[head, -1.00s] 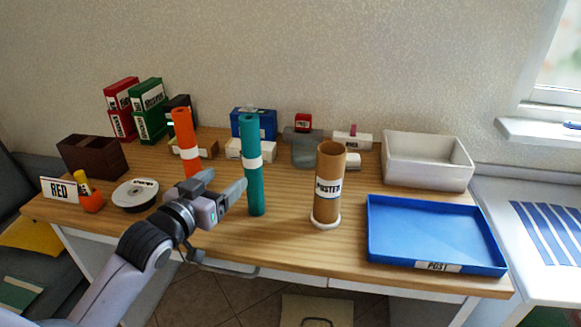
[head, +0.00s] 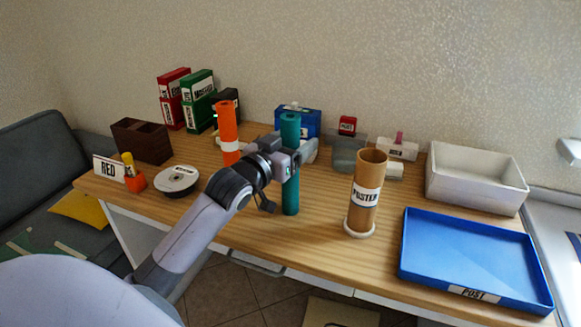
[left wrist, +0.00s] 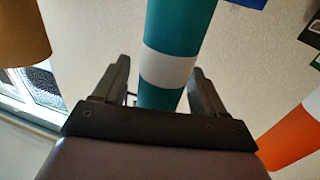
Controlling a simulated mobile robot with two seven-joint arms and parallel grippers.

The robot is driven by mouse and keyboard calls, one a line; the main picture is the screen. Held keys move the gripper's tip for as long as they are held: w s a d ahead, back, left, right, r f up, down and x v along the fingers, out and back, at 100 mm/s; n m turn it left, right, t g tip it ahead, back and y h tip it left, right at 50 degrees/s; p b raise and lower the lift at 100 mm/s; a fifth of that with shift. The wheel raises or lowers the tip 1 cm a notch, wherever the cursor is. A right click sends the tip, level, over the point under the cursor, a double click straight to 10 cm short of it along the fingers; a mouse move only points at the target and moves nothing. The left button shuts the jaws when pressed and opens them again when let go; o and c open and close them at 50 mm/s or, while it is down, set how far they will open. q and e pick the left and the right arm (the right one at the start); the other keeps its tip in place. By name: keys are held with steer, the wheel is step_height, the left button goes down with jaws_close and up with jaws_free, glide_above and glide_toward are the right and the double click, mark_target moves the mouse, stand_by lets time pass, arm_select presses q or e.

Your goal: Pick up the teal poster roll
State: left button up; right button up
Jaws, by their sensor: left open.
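The teal poster roll (head: 290,190) stands upright on the wooden desk, left of the brown poster tube. In the left wrist view the teal roll (left wrist: 180,25) with its white band (left wrist: 167,68) lies between the two open fingers of my left gripper (left wrist: 160,90). Gaps show at the sides, so the fingers are not closed on it. In the head view my left gripper (head: 292,160) is at the upper half of the roll and hides its white band. My right gripper is not in view.
An orange roll (head: 227,130) stands close behind on the left. The brown poster tube (head: 366,190) stands to the right, beside a blue tray (head: 470,248) and a white bin (head: 478,178). A disc (head: 177,180) and a RED sign (head: 108,168) are at the left. Desk between roll and tube is clear.

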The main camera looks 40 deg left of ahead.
arm_select(q)
steer(key=shift+w, duration=0.35)
jaws_close()
